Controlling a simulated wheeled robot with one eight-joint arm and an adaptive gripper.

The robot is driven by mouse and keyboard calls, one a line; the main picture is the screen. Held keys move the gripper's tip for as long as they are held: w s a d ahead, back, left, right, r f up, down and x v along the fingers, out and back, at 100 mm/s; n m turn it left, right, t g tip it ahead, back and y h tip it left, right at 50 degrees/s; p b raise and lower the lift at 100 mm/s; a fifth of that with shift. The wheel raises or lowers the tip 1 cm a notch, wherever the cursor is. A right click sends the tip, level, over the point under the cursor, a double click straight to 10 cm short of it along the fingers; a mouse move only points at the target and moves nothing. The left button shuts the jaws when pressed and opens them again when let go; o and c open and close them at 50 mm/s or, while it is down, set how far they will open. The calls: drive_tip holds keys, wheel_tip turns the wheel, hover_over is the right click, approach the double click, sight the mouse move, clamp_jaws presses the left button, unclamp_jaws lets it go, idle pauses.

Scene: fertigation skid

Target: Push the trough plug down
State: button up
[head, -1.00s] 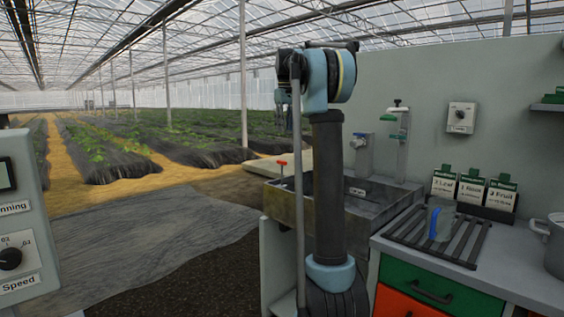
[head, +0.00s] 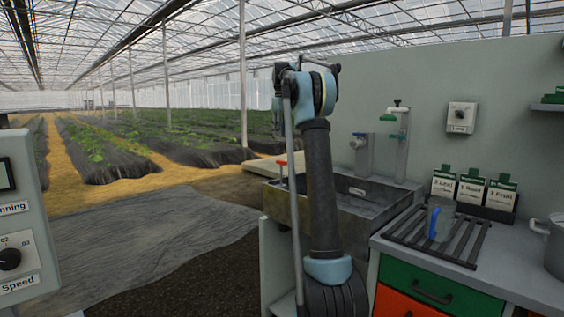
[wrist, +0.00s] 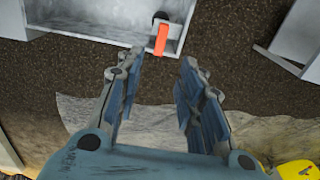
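The grey trough (head: 370,212) stands behind my arm in the head view. A red T-shaped handle (head: 281,163) rises at its left end; it seems to belong to the plug, but I cannot tell how high the plug sits. In the wrist view the trough (wrist: 95,27) lies at the top, with an orange-red handle (wrist: 161,39) at its corner beside a dark round spot. My gripper (wrist: 162,62) is open and empty, its fingers pointing toward the handle, apart from it. In the head view the gripper is mostly hidden behind my arm.
To the right are a drain rack (head: 408,226) with a clear cup (head: 440,220), seed packets (head: 472,187) and a pot (head: 552,243). The floor left of the trough is open.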

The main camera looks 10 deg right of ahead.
wheel_tip(320, 180, down, 13)
drive_tip(key=shift+f, duration=0.2)
idle(0.3)
clamp_jaws()
